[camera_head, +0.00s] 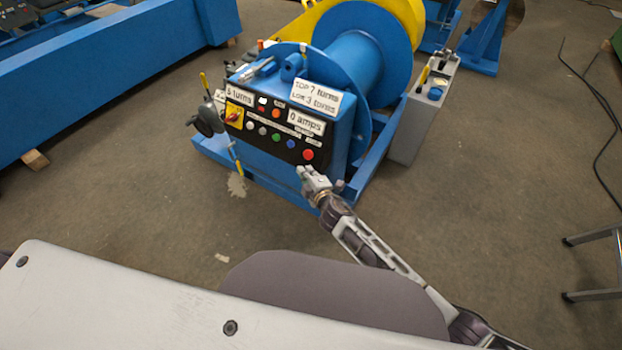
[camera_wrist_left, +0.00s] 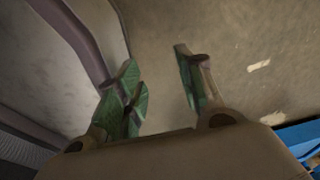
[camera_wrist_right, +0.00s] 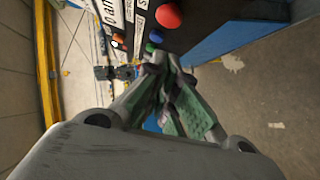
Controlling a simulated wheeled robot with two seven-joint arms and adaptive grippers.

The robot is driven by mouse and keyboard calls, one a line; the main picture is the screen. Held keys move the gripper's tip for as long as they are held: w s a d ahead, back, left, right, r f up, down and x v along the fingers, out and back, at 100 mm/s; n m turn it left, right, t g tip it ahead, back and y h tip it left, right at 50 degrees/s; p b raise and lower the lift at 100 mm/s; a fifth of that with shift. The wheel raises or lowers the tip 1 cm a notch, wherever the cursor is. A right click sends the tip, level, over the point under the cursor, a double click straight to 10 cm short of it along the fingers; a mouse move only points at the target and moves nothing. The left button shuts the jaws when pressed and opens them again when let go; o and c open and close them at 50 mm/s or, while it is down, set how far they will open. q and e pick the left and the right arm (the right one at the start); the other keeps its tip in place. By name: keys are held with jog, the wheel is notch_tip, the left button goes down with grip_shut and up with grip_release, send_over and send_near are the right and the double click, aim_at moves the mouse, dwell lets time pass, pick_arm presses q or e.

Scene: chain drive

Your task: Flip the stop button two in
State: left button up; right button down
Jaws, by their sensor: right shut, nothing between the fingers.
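A blue machine box with a black control panel (camera_head: 272,134) faces me in the head view. The red round button (camera_head: 308,154) sits at the panel's lower right end; it shows large in the right wrist view (camera_wrist_right: 169,15). A blue button (camera_head: 290,144) and a green button (camera_head: 274,138) sit to its left. My right gripper (camera_head: 304,173) is shut and empty, just in front of and below the red button, apart from it. My left gripper (camera_wrist_left: 160,90) is open and empty over bare floor in the left wrist view, outside the head view.
A blue drum (camera_head: 354,58) stands behind the box, and a grey pedestal (camera_head: 418,118) stands to its right. A hand crank (camera_head: 207,119) sticks out at the box's left. A long blue beam (camera_head: 100,85) lies farther left. The floor in front is mostly clear.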

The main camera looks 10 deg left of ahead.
pick_arm(q)
jog(key=shift+s+a+r, duration=0.15)
jog(key=shift+s+a, duration=0.35)
jog(key=shift+a, duration=0.2)
pick_arm(e)
jog(key=shift+v, duration=2.3)
pick_arm(q)
jog(key=shift+d, duration=0.15)
jog(key=shift+s+d, duration=0.1)
jog(key=shift+d, duration=0.5)
pick_arm(e)
jog(key=shift+a, duration=0.1)
